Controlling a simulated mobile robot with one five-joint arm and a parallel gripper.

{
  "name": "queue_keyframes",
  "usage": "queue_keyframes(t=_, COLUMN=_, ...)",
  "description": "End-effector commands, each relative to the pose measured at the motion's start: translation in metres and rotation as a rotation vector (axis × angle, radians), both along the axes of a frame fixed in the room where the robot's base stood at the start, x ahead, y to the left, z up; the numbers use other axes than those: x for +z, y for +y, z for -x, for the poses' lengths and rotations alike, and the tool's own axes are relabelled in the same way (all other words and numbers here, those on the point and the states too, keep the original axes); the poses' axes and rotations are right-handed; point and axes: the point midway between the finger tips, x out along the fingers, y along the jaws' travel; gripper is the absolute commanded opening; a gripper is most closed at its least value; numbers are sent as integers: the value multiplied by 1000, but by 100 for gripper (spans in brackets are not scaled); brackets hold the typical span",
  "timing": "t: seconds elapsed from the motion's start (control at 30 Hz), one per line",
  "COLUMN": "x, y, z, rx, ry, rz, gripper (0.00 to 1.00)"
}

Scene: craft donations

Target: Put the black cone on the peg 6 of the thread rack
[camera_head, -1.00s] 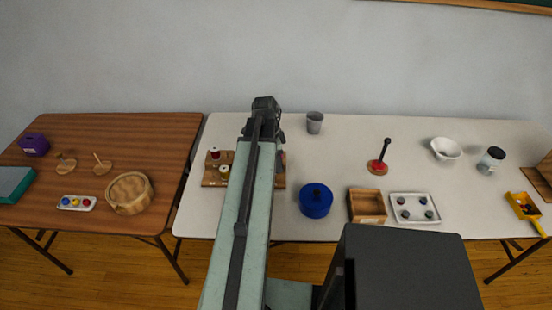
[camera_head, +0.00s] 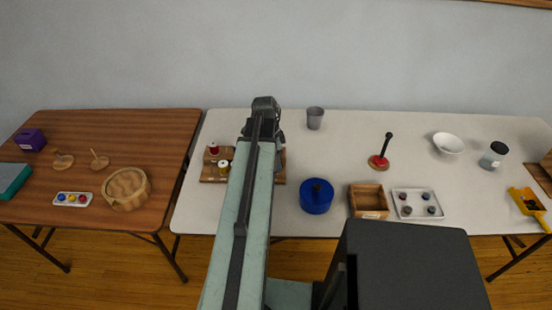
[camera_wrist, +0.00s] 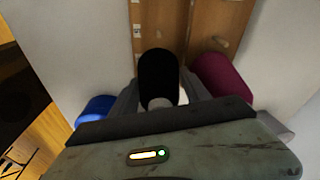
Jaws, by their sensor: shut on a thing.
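In the wrist view my gripper (camera_wrist: 160,94) is shut on the black cone (camera_wrist: 158,72), its dark rounded shape standing between the two fingers. The cone is over or in front of the wooden thread rack (camera_wrist: 146,18); I cannot tell whether it touches a peg. A magenta spool (camera_wrist: 224,76) is just right of the fingers. In the head view the rack (camera_head: 208,178) lies on the white table, partly hidden behind my arm. The peg numbers are not readable.
In the wrist view a blue rounded thing (camera_wrist: 95,110) is left of the fingers. A blue pot (camera_head: 316,197) and a wooden box (camera_head: 368,201) are to the right.

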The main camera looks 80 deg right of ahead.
Motion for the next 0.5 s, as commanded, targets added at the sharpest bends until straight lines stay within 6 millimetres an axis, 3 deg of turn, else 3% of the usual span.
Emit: queue_keyframes(t=0.5, x=-11, y=0, z=0, rx=1, ry=0, rz=0, gripper=11)
